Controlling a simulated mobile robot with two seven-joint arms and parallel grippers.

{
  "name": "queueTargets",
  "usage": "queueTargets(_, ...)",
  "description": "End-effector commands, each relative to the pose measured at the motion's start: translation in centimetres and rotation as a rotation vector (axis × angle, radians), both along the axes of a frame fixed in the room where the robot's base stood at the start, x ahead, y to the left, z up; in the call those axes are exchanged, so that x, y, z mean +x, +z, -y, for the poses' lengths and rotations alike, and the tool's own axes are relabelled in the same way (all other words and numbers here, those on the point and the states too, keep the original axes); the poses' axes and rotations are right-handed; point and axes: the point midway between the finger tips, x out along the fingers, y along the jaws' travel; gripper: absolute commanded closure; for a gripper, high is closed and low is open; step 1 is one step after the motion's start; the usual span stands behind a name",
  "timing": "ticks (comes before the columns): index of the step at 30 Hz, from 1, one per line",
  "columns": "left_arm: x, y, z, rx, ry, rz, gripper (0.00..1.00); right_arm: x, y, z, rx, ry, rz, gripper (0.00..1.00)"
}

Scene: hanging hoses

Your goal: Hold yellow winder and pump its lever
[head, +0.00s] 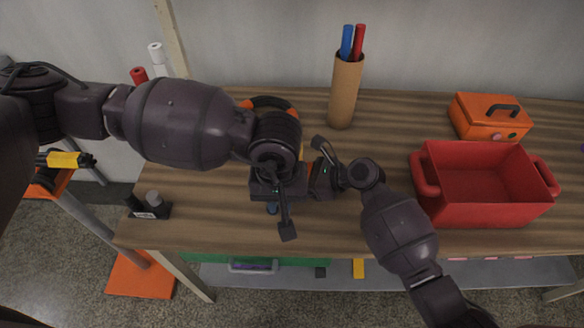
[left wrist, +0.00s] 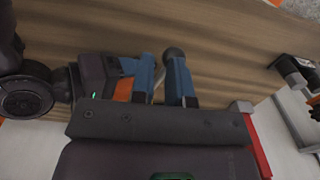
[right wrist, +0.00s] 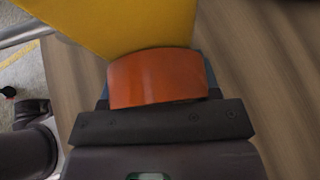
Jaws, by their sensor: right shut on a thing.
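The yellow winder is mostly hidden by my arms in the head view, where only a small yellow sliver (head: 301,150) shows. Its yellow body (right wrist: 125,22) fills the top of the right wrist view. My right gripper (right wrist: 155,78) is shut on the winder's orange part (right wrist: 158,78). That orange part also shows in the left wrist view (left wrist: 124,90), beside my right gripper. My left gripper (left wrist: 162,82) has blue fingers a little apart. A thin rod and a dark round knob (left wrist: 174,56), which look like the lever, show at the gap; contact is unclear.
A red bin (head: 485,212) and an orange toolbox (head: 488,118) stand on the right of the wooden table. A cardboard tube (head: 345,92) with blue and red rods stands at the back. A small black item (head: 150,208) sits at the left edge.

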Motion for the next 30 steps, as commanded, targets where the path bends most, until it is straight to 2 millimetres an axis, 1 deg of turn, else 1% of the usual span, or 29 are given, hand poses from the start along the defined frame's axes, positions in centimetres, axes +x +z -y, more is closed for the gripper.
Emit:
queueTargets(8, 0.0, -0.1, 0.0, 0.0, 0.0, -0.001, 0.85, 0.0, 0.0, -0.1, 0.001, 0.0, -0.001, 0.57)
queueTargets(18, 0.2, -1.7, 0.0, 0.0, 0.002, 0.0, 0.85, 0.0, 0.0, -0.1, 0.001, 0.0, -0.001, 0.57)
queueTargets(23, 0.2, -1.4, 0.0, 0.0, 0.001, 0.0, 0.85, 0.0, 0.0, -0.1, 0.001, 0.0, -0.001, 0.57)
queueTargets(30, 0.1, 0.1, 0.0, -0.001, -0.001, 0.0, 0.85, 0.0, 0.0, 0.0, 0.001, 0.0, -0.001, 0.57)
